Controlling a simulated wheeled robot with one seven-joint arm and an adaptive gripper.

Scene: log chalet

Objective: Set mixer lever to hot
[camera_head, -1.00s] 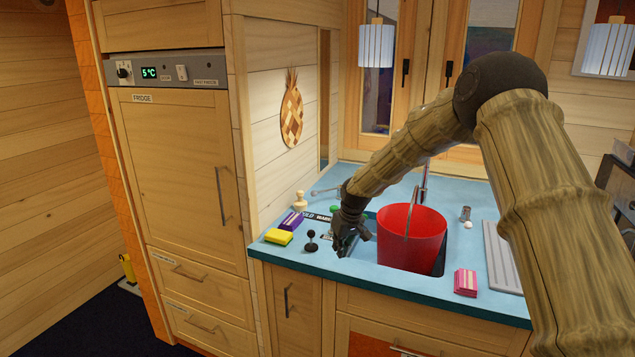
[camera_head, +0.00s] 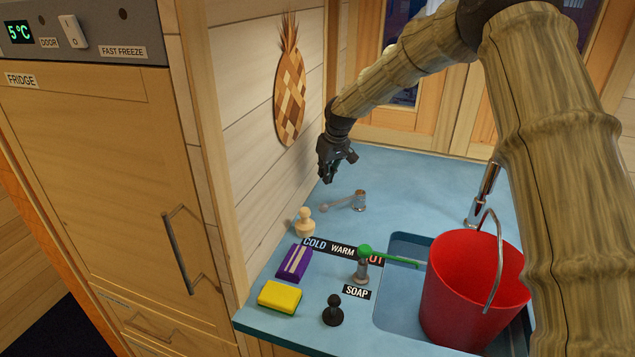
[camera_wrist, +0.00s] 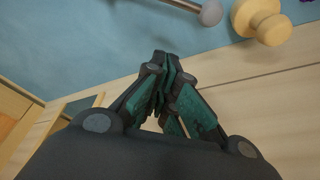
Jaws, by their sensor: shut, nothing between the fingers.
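The mixer lever (camera_head: 342,204) is a thin grey rod with a round knob, on a short metal post at the back left of the blue counter. It points left, towards the wall. Its knobbed end also shows at the top of the wrist view (camera_wrist: 209,13). A strip of labels (camera_head: 342,250) reading COLD, WARM and HOT lies in front of it; the HOT label is partly covered by the green-topped soap pump (camera_head: 364,252). My gripper (camera_head: 331,178) is shut and empty, above and behind the lever, apart from it. Its closed fingers fill the middle of the wrist view (camera_wrist: 163,60).
A wooden peg (camera_head: 304,222) stands left of the lever, near the wall. A purple packet (camera_head: 294,262), a yellow sponge (camera_head: 279,297) and a black peg (camera_head: 333,311) sit further forward. A red bucket (camera_head: 465,300) stands in the sink. The back counter is clear.

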